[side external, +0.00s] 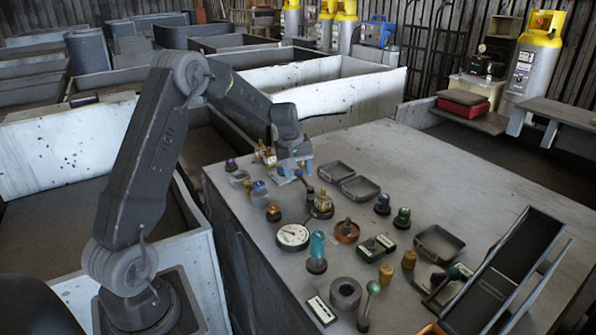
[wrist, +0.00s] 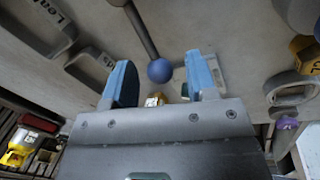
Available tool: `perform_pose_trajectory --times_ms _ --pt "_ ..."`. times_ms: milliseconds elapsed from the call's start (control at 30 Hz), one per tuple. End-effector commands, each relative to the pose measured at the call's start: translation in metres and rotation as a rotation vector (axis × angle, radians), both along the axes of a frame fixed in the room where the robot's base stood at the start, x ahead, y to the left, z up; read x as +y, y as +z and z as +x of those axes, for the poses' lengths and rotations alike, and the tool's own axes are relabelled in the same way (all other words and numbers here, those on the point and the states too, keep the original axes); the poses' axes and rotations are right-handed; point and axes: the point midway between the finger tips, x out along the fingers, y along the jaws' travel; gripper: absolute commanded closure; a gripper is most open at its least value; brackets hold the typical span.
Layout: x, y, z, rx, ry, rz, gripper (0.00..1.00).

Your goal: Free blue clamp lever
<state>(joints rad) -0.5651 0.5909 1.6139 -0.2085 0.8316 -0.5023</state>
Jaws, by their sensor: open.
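The blue ball knob (wrist: 160,71) of the clamp lever shows in the wrist view, at the end of a dark grey rod that runs up and left. My gripper (wrist: 160,63) is open, with one blue finger on each side of the knob in that view. I see no finger clearly touching the knob, and cannot tell how far it lies between them. In the side view my gripper (side external: 293,176) is low over the far left part of the bench, by the lever. The clamp's base is not clear in the wrist view.
The bench (side external: 440,180) carries several knobs and fittings close to my gripper. A dial gauge (side external: 293,236) and a teal-topped part (side external: 317,246) stand nearer the camera. Open trays (side external: 360,188) lie right of my gripper. A dark sloped rack (side external: 505,275) stands at the right.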

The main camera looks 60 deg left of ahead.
Motion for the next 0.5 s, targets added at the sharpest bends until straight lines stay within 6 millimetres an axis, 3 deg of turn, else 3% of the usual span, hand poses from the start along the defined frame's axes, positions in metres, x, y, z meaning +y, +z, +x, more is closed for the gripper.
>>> perform_pose_trajectory --times_ms 300,500 --pt "-0.0004 -0.0025 0.0004 0.0 0.0 0.0 0.49" --pt "-0.0001 -0.0022 0.0004 0.0 0.0 0.0 0.68"
